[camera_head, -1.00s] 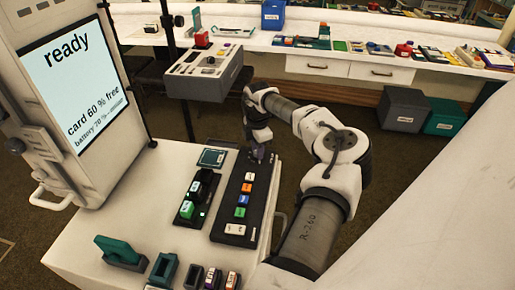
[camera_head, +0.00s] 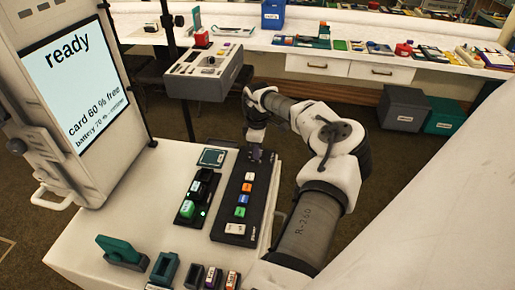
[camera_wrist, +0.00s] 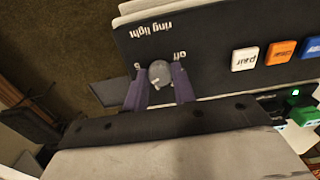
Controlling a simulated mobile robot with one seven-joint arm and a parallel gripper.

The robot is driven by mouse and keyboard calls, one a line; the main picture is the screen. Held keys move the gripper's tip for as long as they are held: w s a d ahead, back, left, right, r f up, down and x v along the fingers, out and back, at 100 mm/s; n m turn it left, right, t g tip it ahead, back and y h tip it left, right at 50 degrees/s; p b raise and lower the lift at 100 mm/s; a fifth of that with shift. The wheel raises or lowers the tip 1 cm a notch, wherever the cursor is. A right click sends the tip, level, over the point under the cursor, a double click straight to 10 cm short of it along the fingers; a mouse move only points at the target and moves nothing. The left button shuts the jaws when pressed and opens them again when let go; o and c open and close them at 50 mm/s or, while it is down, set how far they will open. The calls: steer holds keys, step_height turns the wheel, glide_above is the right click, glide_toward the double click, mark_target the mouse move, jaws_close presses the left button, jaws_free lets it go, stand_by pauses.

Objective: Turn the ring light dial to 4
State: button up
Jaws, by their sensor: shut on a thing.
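The ring light dial (camera_wrist: 160,73) is a small grey knob on a dark panel (camera_wrist: 205,38), beside the printed words "ring light" and "off". A pale mark shows on the knob's lower left; I cannot tell which number it points to. My gripper (camera_wrist: 161,86) has its purple fingers on both sides of the knob and is shut on it. In the head view my gripper (camera_head: 257,154) is at the far end of the panel (camera_head: 226,205) and hides the dial. The other dial marks are too small or covered to read.
The panel also has coloured buttons, among them an orange one (camera_head: 246,187) and a white one (camera_head: 235,229). A charger with green lights (camera_head: 190,210) stands left of it. A screen reading "ready" (camera_head: 65,75) rises at the left. A grey control box (camera_head: 200,80) stands beyond.

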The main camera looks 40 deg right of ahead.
stand_by(0.4)
steer(key=o, duration=1)
steer(key=shift+r, duration=0.1)
step_height(320, 180, up, 14)
steer(key=b, duration=0.3)
